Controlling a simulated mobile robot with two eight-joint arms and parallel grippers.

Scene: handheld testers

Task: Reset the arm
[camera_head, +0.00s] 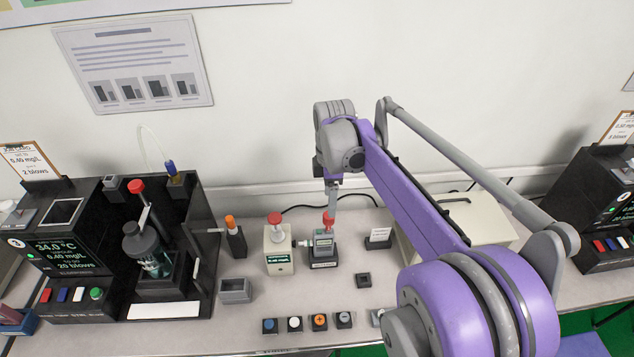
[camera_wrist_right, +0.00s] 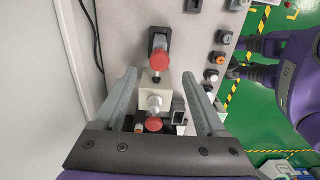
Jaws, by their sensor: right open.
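My right arm reaches in from the lower right in the head view, with its gripper (camera_head: 332,200) pointing down over the bench. The gripper appears just above or behind the red cap of a small grey handheld tester (camera_head: 323,246) in a dark stand. In the right wrist view the gripper (camera_wrist_right: 157,76) is open, its two fingers apart. A cream box (camera_wrist_right: 150,98) and red knobs show between and beyond the fingers, and nothing is visibly gripped. Whether the fingers touch the red cap cannot be told. My left gripper is not in view.
A cream tester (camera_head: 279,262) with a red knob stands left of the grey one. A black station (camera_head: 160,285) holding a dark bottle (camera_head: 147,250) stands at left. Several buttons (camera_head: 294,324) line the front edge. The wall (camera_head: 260,110) is close behind.

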